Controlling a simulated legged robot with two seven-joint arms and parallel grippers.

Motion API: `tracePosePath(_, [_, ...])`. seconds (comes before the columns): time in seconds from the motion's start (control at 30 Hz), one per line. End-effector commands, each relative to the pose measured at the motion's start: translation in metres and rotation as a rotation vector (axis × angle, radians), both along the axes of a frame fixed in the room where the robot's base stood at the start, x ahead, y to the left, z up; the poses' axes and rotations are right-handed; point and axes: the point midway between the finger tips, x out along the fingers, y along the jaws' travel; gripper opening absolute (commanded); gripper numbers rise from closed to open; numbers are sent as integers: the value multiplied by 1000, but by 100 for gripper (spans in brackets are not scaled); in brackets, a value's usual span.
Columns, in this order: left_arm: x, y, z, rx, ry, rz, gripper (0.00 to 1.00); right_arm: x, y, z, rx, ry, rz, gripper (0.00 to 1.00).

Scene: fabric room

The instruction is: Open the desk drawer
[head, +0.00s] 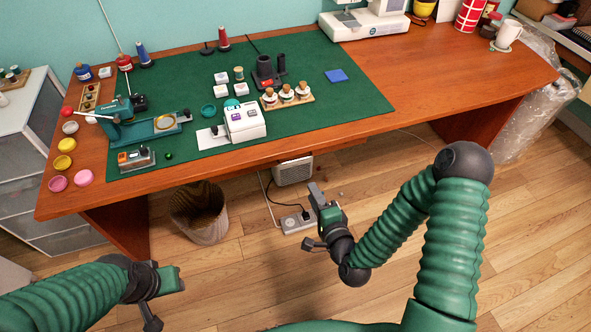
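The wooden desk (460,98) stands ahead, its top partly covered by a green mat. Under its front edge a narrow strip of wood (345,146) shows, which may be the drawer; its front and any handle are hidden by the desktop. I cannot tell how far the drawer is open. My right gripper (311,216) is in front of the desk, below the edge of the top, with its fingers apart and nothing between them. My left gripper (160,298) is at the lower left, away from the desk, with its fingers apart and empty.
A wastebasket (200,212), a power strip (297,222) with a cable and a small heater-like box (293,171) are under the desk. A white drawer cabinet (30,165) stands at the left. Small tools, spools and jars cover the mat (340,105). The floor in front is clear.

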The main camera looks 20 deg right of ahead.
Motion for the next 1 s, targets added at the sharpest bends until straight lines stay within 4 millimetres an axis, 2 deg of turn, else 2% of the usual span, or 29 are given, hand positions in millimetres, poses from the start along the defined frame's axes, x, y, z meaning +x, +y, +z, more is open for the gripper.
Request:
tracePosePath(0.4, [0, 0, -23, 0, 0, 0, 36, 103, 4, -25, -6, 2, 3, 30])
tracePosePath(0.6, [0, 0, -31, 0, 0, 0, 36, 142, 6, -33, -6, 3, 4, 30])
tracePosePath(0.77, [0, 0, -32, 0, 0, 0, 36, 155, 6, -35, -7, 5, 3, 30])
tracePosePath(1.0, [0, 0, -32, 0, 0, 0, 36, 156, 6, -35, -7, 6, 3, 30])
